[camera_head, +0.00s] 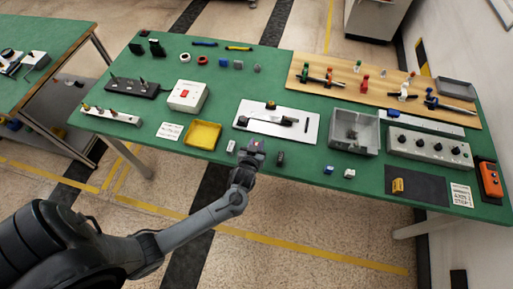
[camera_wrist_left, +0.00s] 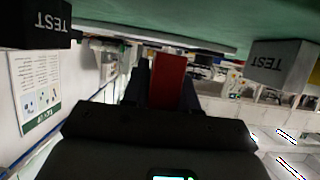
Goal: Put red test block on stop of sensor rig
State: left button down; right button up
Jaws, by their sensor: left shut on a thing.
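The red test block (camera_wrist_left: 167,80) is between the fingers of my left gripper (camera_wrist_left: 165,85) in the left wrist view, and the gripper is shut on it. In the head view my left gripper (camera_head: 251,151) is at the table's near edge, just in front of the sensor rig (camera_head: 242,119). There only a small reddish patch shows at the fingertips. The rig is a white plate with a dark bar across it and a dark and orange part at its back. I cannot clearly make out the stop. My right gripper is not in view.
A dark block marked TEST (camera_wrist_left: 35,22) and a grey one (camera_wrist_left: 280,62) flank the gripper, near the table edge. A yellow tray (camera_head: 203,134) lies left of the rig, and a grey open box (camera_head: 367,145) stands right of it. Green table shows between them.

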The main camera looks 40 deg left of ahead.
pick_arm(q)
notch_tip(320, 180, down, 2)
jog(key=shift+f, duration=0.1)
jog(key=shift+f, duration=0.15)
jog(key=shift+f, duration=0.15)
jog(key=c, duration=0.9)
grip_release()
